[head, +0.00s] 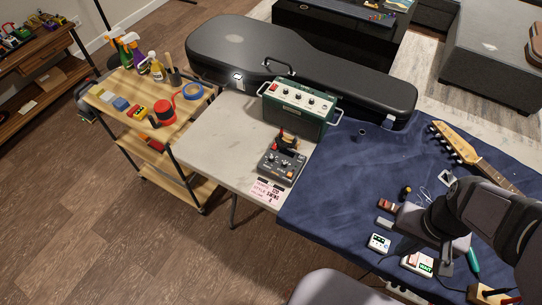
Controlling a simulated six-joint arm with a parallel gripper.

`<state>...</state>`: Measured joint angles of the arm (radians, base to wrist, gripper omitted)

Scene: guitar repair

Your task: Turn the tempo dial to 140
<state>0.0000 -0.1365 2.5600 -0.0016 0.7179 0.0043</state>
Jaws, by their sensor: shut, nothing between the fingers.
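A small dark box with several knobs (283,163) stands on the light left part of the table, in front of the green amplifier. It looks like the one with the tempo dial, but its markings and pointer are too small to read. A pink card (266,191) with printed words and numbers lies at its front left corner. My gripper (446,266) is at the lower right, over the blue cloth, well apart from the box. It is shut and empty, and my arm partly hides it.
The green amplifier (299,105) and black guitar case (300,67) stand behind the box. A red and black object (287,139) is at its back edge. Small pedals (379,243) and a guitar neck (470,153) lie on the blue cloth (335,195). The cloth's middle is mostly clear.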

